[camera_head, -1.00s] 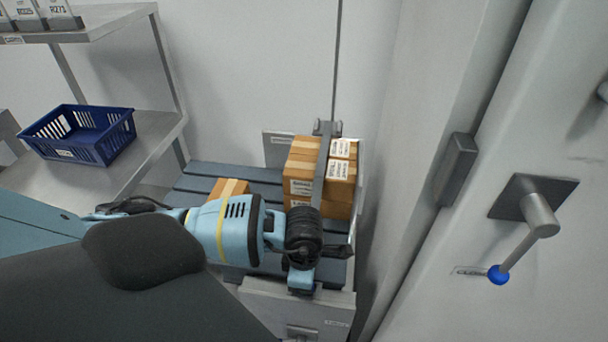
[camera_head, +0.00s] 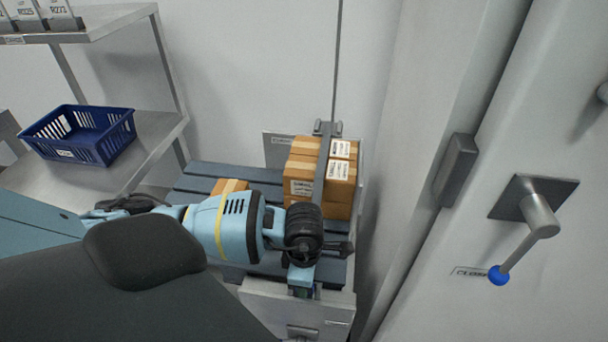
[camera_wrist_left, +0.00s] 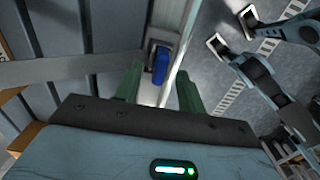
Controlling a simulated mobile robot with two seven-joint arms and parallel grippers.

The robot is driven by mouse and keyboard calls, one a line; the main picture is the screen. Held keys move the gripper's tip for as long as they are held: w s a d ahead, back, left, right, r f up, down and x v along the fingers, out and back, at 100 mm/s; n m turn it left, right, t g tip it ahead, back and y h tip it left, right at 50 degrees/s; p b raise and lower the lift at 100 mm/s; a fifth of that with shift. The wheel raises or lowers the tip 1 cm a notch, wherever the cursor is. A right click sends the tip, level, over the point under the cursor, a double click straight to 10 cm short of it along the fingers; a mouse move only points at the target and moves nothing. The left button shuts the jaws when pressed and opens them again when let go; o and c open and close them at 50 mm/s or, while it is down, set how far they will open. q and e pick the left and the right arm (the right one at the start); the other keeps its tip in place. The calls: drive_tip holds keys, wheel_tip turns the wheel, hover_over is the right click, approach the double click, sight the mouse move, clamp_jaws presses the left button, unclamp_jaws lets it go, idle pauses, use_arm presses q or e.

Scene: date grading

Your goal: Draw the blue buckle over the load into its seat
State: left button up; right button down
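The blue buckle (camera_wrist_left: 160,66) shows in the left wrist view between the two green fingers of my left gripper (camera_wrist_left: 160,86). The fingers stand apart, with gaps visible beside the buckle. The buckle lies at a pale metal fitting (camera_wrist_left: 153,45) by the edge panel; whether it is latched there I cannot tell. The grey strap (camera_wrist_left: 70,70) runs in from the left toward it. In the head view the strap (camera_head: 322,165) passes over the stacked cartons (camera_head: 303,170), and my left gripper (camera_head: 303,288) points down at the front panel, hiding the buckle.
The cartons stand on a slatted grey platform (camera_head: 195,183) with a front end panel (camera_head: 262,302). A shelf with a blue crate (camera_head: 80,135) is at left. A door with a blue-knobbed lever (camera_head: 499,275) is at right, close to the platform.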

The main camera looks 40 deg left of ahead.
use_arm(q)
wheel_tip(320, 180, up, 6)
drive_tip(key=shift+r, duration=0.25)
idle(0.4)
